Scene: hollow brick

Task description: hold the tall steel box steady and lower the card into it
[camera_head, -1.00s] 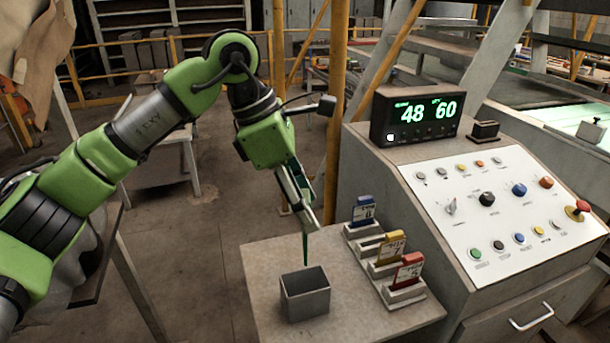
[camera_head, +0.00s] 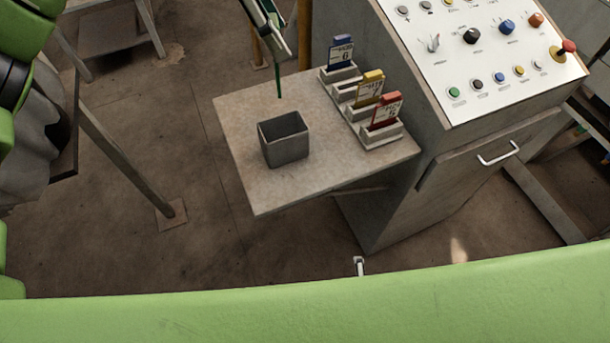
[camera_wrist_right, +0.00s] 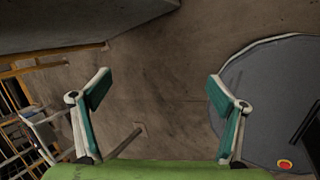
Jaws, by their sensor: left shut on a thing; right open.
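The steel box (camera_head: 284,146) stands upright and open-topped on a small grey table; its inside looks dark and empty. My left gripper (camera_head: 277,48) enters at the top of the head view, shut on a thin green card (camera_head: 279,84) seen nearly edge-on. The card hangs downward, its lower tip just above the box's far rim in the picture and apart from it. Nothing holds the box.
Cards with blue (camera_head: 341,52), yellow (camera_head: 370,88) and red (camera_head: 385,110) tops stand in holders right of the box on the table (camera_head: 250,180). A control console (camera_head: 480,60) with knobs and a red-topped stick rises at right. The table's front left is bare.

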